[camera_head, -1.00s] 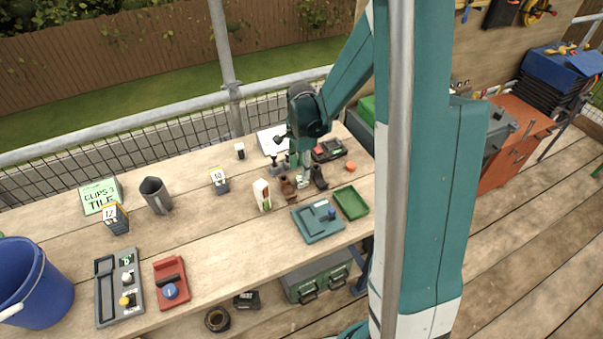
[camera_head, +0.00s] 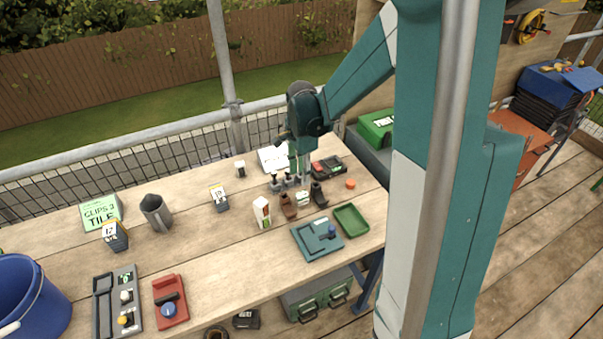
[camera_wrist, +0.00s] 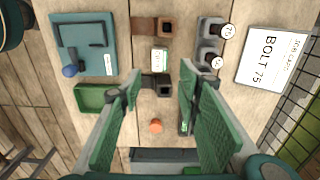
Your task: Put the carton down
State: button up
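A small white carton-like box with green marking (camera_head: 303,198) stands on the bench between a brown holder (camera_head: 288,206) and a black holder (camera_head: 319,195). The box also shows in the wrist view (camera_wrist: 159,59). My gripper (camera_head: 299,178) hangs above and just behind it, apart from it. In the wrist view my gripper (camera_wrist: 158,84) has its green finger pads wide apart with nothing between them. A taller white carton with red and green (camera_head: 262,213) stands upright to the left on the bench, away from the gripper.
A teal fixture (camera_head: 317,239) and green tray (camera_head: 351,220) lie at the bench's front right. Grey posts with round labels (camera_wrist: 212,45) and a "BOLT 75" card (camera_wrist: 270,60) are close by.

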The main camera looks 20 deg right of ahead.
jog(key=shift+r, duration=0.1)
dwell(0.3)
jog(key=s+a+r+n+t, duration=0.2)
jog(key=s+a+r+n, duration=0.15)
jog(key=r, duration=0.25)
jog(key=s+a+r+n+t, duration=0.1)
jog(key=s+a+r+n, duration=0.1)
jog(key=s+r+n, duration=0.4)
jog(key=s+a+r+n+t, duration=0.2)
jog(key=s+a+r+n, duration=0.1)
jog(key=s, duration=0.4)
jog(key=s+a+r+n+t, duration=0.2)
jog(key=s+a+r+n, duration=0.1)
jog(key=s+n, duration=0.2)
jog(key=shift+s+r, duration=0.4)
jog(key=shift+s, duration=0.8)
jog(key=shift+n, duration=0.25)
jog(key=shift+f+b, duration=0.75)
jog(key=shift+b, duration=0.05)
